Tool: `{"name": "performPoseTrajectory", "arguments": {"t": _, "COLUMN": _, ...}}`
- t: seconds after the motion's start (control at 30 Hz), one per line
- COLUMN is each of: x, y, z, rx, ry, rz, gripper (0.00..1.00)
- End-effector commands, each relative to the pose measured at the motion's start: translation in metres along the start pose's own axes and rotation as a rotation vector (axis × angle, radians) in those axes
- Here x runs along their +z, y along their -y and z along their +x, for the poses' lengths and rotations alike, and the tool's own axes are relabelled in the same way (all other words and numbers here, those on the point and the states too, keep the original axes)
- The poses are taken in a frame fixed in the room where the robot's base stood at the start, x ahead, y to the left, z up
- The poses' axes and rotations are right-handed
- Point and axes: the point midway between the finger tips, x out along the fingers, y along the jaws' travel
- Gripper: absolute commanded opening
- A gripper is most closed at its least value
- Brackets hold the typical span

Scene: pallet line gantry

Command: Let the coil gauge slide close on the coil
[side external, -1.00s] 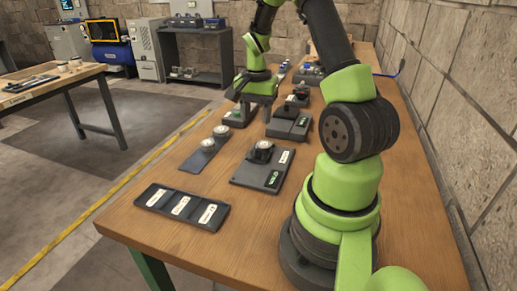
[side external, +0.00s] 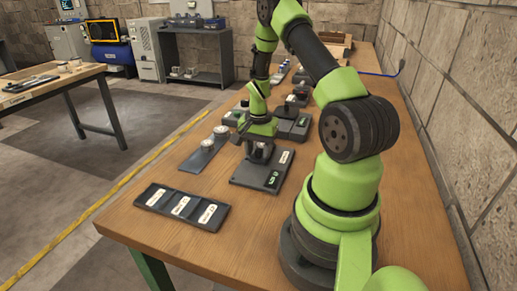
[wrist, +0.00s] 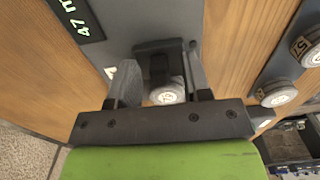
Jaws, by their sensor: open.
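The coil gauge (side external: 250,178) is a dark flat plate on the bench, with a lit green readout and a white label; in the wrist view its readout (wrist: 77,16) shows partly at the upper left. A coil (wrist: 167,93) with a pale round top sits at the gauge, against or very close to a dark block that looks like the slide (wrist: 157,66). Any gap between them is not clear. My gripper (side external: 260,152) is low over the gauge, open; in the wrist view its fingers (wrist: 160,80) stand on either side of the block and coil.
Two more coils (side external: 221,132) stand on a blue-grey strip (side external: 196,162) left of the gauge. A dark tray (side external: 163,210) with three labelled compartments lies at the front. Other dark devices (side external: 290,127) stand behind the gauge. Bare wood lies between the tray and gauge.

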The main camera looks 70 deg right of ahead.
Motion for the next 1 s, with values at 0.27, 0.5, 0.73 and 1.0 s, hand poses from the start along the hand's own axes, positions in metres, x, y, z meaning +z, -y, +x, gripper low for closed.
{"name": "performPoseTrajectory", "arguments": {"t": 0.27, "x": 0.0, "y": 0.0, "z": -0.001, "rx": 0.0, "ry": 0.0, "rz": 0.0, "gripper": 0.06}}
{"name": "performPoseTrajectory", "arguments": {"t": 0.5, "x": 0.003, "y": 0.0, "z": -0.001, "rx": 0.0, "ry": 0.0, "rz": -0.001, "gripper": 0.0}}
{"name": "performPoseTrajectory", "arguments": {"t": 0.73, "x": 0.024, "y": 0.0, "z": -0.001, "rx": 0.001, "ry": -0.001, "rz": -0.001, "gripper": 0.0}}
{"name": "performPoseTrajectory", "arguments": {"t": 1.0, "x": 0.023, "y": 0.0, "z": -0.001, "rx": 0.0, "ry": -0.002, "rz": 0.0, "gripper": 0.33}}
